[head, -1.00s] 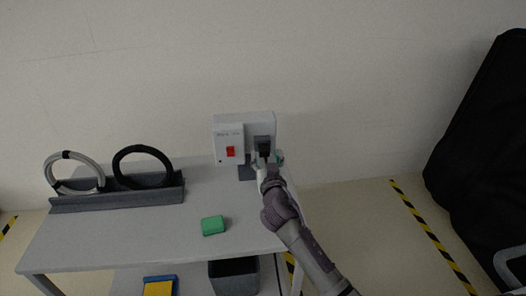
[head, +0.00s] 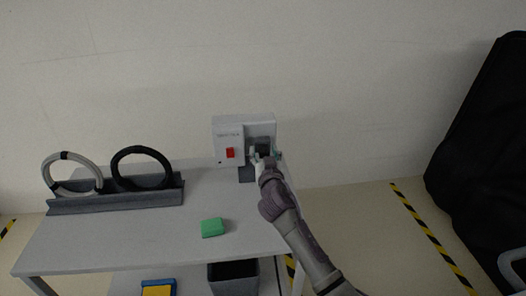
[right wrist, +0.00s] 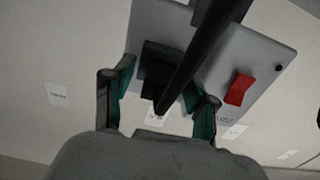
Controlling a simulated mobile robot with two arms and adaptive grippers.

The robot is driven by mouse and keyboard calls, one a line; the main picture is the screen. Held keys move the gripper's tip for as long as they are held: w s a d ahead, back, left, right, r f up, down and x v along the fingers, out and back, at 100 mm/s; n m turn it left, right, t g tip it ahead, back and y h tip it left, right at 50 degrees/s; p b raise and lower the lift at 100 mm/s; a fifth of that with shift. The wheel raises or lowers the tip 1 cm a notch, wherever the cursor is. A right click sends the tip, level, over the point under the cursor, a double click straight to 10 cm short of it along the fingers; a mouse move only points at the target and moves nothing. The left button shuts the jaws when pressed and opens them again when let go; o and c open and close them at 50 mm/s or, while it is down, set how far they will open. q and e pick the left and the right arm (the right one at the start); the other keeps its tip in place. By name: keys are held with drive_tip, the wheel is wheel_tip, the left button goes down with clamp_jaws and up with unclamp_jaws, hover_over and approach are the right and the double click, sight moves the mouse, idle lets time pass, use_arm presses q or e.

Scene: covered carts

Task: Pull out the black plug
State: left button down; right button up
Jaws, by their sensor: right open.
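The black plug (head: 263,146) is at the right part of the front of a light grey box (head: 228,130) on the table. In the right wrist view the plug (right wrist: 158,68) is a dark block against the box face, with a thick black cable (right wrist: 205,45) running across the picture in front of it. My right gripper (head: 265,155) is open in front of the box. Its two green-padded fingers (right wrist: 160,105) stand on either side of the plug, with gaps visible. The contact between plug and socket is hidden. My left gripper is not in view.
A red switch (head: 230,153) is on the box, left of the plug. A green block (head: 212,228) lies on the grey table (head: 110,240). A dark rack (head: 120,200) holds a grey ring and a black ring at the left. A bin (head: 233,279) stands below.

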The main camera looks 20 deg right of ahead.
idle(0.9)
clamp_jaws()
drive_tip(key=shift+s, duration=0.1)
drive_tip(key=shift+s+a+f, duration=0.1)
drive_tip(key=shift+s, duration=0.05)
drive_tip(key=shift+p+v, duration=0.45)
drive_tip(key=shift+v, duration=2.3)
